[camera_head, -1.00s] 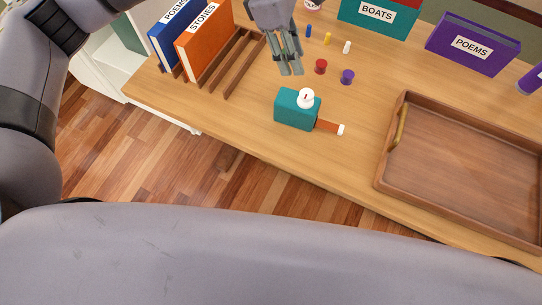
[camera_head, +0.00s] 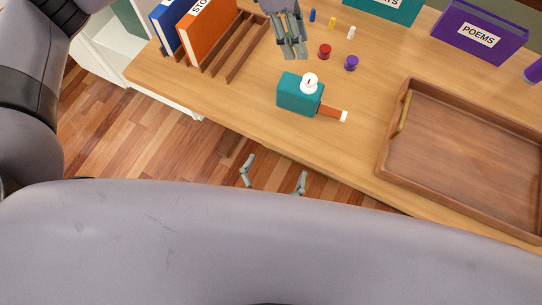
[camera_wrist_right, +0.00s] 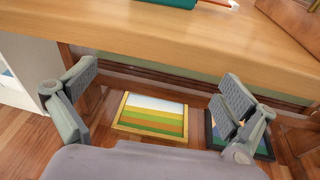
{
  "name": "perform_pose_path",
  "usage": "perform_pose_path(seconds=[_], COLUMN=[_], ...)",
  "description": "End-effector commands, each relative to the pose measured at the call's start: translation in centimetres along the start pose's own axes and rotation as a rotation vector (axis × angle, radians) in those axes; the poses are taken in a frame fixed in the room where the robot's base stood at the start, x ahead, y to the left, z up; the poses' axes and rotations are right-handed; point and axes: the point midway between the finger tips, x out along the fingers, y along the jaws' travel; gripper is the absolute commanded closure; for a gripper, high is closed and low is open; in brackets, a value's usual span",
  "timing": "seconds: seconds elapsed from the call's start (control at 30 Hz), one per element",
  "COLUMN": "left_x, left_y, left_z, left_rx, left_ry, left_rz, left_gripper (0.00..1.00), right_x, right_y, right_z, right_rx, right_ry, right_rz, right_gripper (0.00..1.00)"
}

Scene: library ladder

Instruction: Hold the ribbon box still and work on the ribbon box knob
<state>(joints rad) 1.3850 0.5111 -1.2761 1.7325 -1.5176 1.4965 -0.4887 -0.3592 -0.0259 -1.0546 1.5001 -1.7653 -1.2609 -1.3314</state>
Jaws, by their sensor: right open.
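The ribbon box (camera_head: 293,96) is a teal block on the wooden table. A round white knob (camera_head: 309,83) with a small red mark sits on it. An orange ribbon (camera_head: 331,113) with a white end sticks out to its right. My left gripper (camera_head: 293,54) hangs above the table behind the box, apart from it; its fingers look close together, but I cannot tell whether they are shut. My right gripper (camera_head: 274,177) is open and empty in front of the table edge, apart from the box. In the right wrist view its spread fingers (camera_wrist_right: 158,88) face the table's edge.
A wooden tray (camera_head: 384,155) lies at the right. Red (camera_head: 324,51) and purple (camera_head: 351,63) spools and small coloured pegs stand behind the box. Books stand in a rack (camera_head: 247,55) at the left. Framed pictures (camera_wrist_right: 152,117) show below the table edge.

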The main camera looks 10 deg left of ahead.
Motion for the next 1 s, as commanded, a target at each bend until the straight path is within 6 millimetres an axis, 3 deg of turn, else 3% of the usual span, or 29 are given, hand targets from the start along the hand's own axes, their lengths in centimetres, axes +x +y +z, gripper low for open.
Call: perform_pose_path(seconds=[0.1,0.2,0.4,0.57,1.0], left_x=[0.0,0.0,0.0,0.0,0.0], left_y=[0.0,0.0,0.0,0.0,0.0], left_z=[0.0,0.0,0.0,0.0,0.0], left_rx=[0.000,0.000,0.000,0.000,0.000], left_ry=[0.000,0.000,0.000,0.000,0.000], left_rz=[0.000,0.000,0.000,0.000,0.000], left_gripper=[0.67,0.67,0.67,0.67,0.67], right_x=[-1.4,-2.2,-2.0,0.3,9.0], right_y=[1.0,1.4,1.5,1.5,1.4], right_z=[4.0,6.2,7.7,8.2,9.8], right_rx=[-0.037,-0.055,-0.066,-0.066,-0.066], right_ry=[-0.106,-0.162,-0.199,-0.200,-0.198], right_rz=[0.000,-0.007,-0.015,-0.016,-0.014], right_gripper=[0.00,0.00,0.00,0.00,0.00])
